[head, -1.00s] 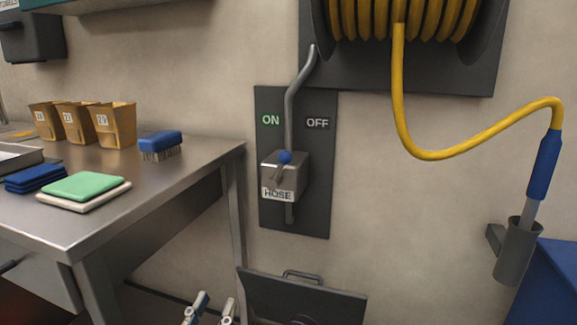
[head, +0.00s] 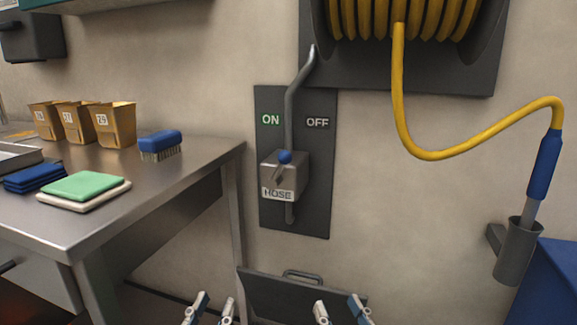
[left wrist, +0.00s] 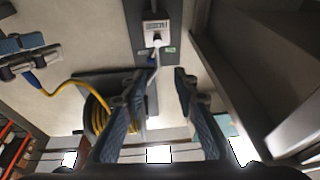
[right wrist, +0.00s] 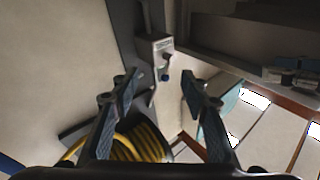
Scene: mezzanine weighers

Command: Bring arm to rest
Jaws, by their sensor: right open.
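My left gripper (head: 216,299) is at the bottom edge of the head view, low in front of the wall. Its two fingers stand apart with nothing between them, as the left wrist view (left wrist: 157,85) shows. My right gripper (head: 337,302) is beside it to the right at about the same height. Its fingers are also apart and empty in the right wrist view (right wrist: 160,85). Both grippers point up and are clear of the hose valve box (head: 285,178), which has a blue-knobbed lever (head: 285,157). Most of both arms is out of view.
A steel table (head: 150,210) at left holds orange bins (head: 115,125), a blue brush (head: 160,145) and folded cloths (head: 82,187). A dark panel with a handle (head: 300,292) stands behind the grippers. A yellow hose (head: 440,155) hangs at right, its nozzle in a holder (head: 517,255).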

